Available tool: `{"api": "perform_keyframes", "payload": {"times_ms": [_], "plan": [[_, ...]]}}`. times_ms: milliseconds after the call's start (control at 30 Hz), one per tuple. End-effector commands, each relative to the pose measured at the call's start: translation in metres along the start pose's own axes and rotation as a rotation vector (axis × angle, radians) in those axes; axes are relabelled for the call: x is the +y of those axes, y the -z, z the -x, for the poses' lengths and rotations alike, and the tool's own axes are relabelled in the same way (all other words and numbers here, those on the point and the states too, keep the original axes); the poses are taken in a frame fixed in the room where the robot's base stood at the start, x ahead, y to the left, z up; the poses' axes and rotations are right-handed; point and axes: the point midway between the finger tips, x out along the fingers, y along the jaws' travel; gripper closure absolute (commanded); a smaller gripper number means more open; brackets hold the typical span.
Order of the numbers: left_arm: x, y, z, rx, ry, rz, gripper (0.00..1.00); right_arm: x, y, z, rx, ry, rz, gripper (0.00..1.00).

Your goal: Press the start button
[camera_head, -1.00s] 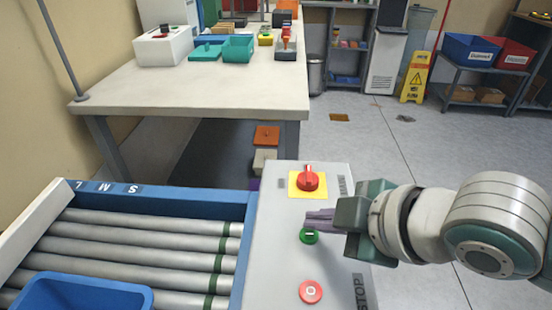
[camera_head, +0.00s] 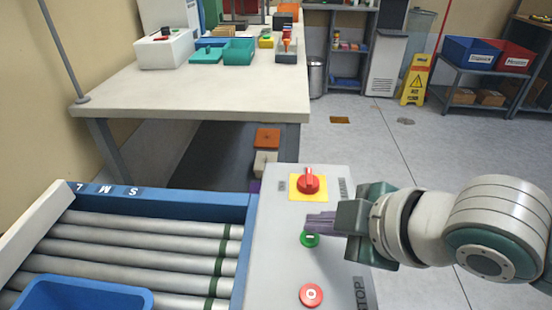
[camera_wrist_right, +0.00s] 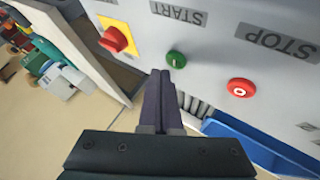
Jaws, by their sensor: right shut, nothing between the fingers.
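The green start button (camera_head: 310,240) sits on the grey control panel (camera_head: 280,272), between the red rotary switch on its yellow plate (camera_head: 309,182) and the red stop button (camera_head: 311,295). In the right wrist view the green button (camera_wrist_right: 176,59) shows below the START label, just beyond the fingertips. My right gripper (camera_head: 312,223) is shut and empty, its fingers pointing left over the panel close to the green button. In the right wrist view the closed fingers (camera_wrist_right: 160,78) appear a little short of the button; contact cannot be made out. My left gripper is not in view.
A roller conveyor (camera_head: 130,240) with a blue bin (camera_head: 85,292) lies left of the panel. A white table (camera_head: 200,95) with boxes and trays stands behind. Open floor is to the right, with a yellow caution sign (camera_head: 415,80) farther back.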

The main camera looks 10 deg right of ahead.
Motion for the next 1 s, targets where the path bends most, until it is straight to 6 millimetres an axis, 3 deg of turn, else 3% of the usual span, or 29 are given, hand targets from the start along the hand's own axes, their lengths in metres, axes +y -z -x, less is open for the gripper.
{"api": "perform_keyframes", "payload": {"times_ms": [1000], "plan": [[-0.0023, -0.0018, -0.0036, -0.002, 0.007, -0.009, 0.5, -0.0043, -0.0041, -0.0058, 0.0, 0.0, 0.0, 1.0]]}}
